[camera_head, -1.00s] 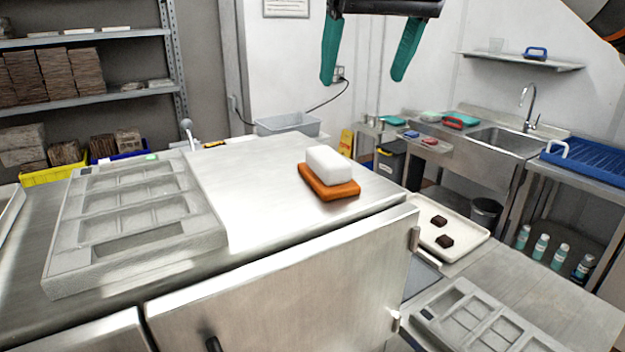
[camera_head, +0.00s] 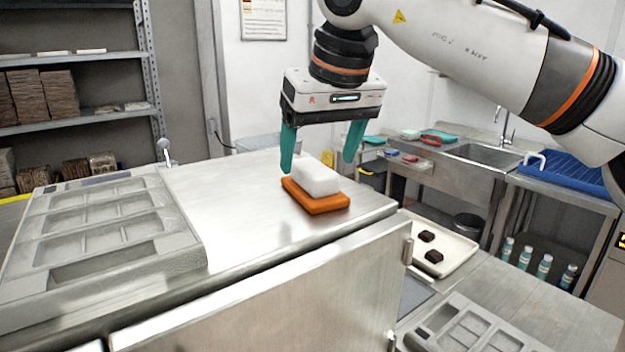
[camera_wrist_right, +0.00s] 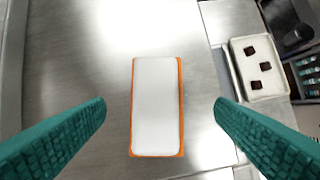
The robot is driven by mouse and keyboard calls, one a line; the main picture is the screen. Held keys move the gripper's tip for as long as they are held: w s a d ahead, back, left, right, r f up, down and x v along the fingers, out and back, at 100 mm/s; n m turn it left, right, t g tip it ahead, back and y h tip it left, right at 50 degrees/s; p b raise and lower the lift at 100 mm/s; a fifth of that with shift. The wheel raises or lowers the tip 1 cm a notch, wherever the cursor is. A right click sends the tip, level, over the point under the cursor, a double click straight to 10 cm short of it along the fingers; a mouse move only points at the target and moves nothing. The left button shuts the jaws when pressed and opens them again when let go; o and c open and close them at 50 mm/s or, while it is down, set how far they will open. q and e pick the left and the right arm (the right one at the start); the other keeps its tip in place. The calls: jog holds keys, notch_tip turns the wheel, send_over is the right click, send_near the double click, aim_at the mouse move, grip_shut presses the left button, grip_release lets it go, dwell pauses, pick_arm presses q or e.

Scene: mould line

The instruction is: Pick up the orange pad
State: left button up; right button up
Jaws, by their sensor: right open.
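The orange pad (camera_head: 316,197) lies flat on the steel worktop near its right end, with a white block (camera_head: 317,178) on top. In the right wrist view the pad (camera_wrist_right: 157,155) shows only as a thin orange rim around the white block (camera_wrist_right: 156,105). My right gripper (camera_head: 320,168) is open, fingers pointing down, above and around the pad's place in the picture. In the wrist view its teal fingertips (camera_wrist_right: 161,108) stand wide apart on both sides of the pad, touching nothing. My left gripper is not in view.
A grey mould tray (camera_head: 190,250) lies on the left of the steel worktop (camera_head: 240,215). A cream tray (camera_head: 462,247) with dark brown pieces stands lower, to the right. Another mould (camera_head: 470,335) lies at the lower right. The worktop around the pad is clear.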

aim_at(313, 166)
jog(key=shift+p+x, duration=0.3)
jog(key=shift+x, duration=1.6)
jog(key=shift+s+a, duration=0.1)
jog(key=shift+a, duration=0.1)
jog(key=c, duration=1.1)
jog(key=shift+r, duration=0.15)
notch_tip(313, 166, up, 10)
jog(key=shift+f, duration=0.1)
jog(key=o, duration=0.3)
jog(key=shift+c, duration=0.9)
jog(key=shift+f, duration=0.1)
